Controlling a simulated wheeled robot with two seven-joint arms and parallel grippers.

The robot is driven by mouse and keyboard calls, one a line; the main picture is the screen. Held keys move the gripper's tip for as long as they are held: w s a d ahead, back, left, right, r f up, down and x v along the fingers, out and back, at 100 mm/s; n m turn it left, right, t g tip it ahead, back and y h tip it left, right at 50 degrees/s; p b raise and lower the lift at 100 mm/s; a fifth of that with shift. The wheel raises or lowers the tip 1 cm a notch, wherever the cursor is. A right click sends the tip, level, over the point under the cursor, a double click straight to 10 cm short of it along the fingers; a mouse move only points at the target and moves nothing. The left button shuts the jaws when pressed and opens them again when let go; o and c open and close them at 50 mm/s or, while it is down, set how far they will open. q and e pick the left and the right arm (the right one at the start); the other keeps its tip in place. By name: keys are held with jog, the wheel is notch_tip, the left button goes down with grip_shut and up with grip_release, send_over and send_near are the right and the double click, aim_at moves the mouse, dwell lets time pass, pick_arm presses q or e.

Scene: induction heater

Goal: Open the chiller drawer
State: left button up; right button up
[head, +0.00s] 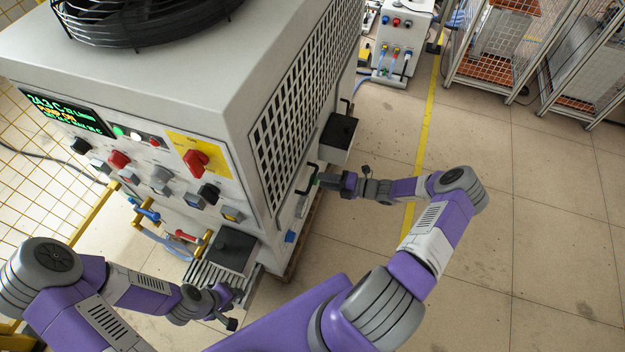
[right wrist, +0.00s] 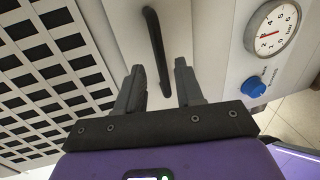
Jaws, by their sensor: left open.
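The chiller (head: 140,75) is a large grey cabinet with a fan on top, a display and switches on its front. On its right side, below the black grille, is a black bar handle (head: 304,181) on a light drawer panel. In the right wrist view the handle (right wrist: 157,50) stands out from the panel, its near end between my fingertips. My right gripper (head: 320,180) is at the handle; its fingers (right wrist: 160,80) are apart, with gaps on both sides. I see no clear drawer gap. My left gripper (head: 235,308) is open and empty near the chiller's lower front.
A gauge (right wrist: 272,28) and a blue knob (right wrist: 253,87) sit beside the handle panel. A dark box (head: 339,131) juts out above the handle. Another dark box (head: 233,250) and a yellow rail (head: 95,212) are at the front. Floor (head: 540,220) to the right is clear.

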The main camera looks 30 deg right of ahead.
aim_at(312, 178)
jog(key=b+x, duration=0.1)
jog(key=x, duration=0.4)
jog(key=shift+a, duration=0.15)
grip_shut()
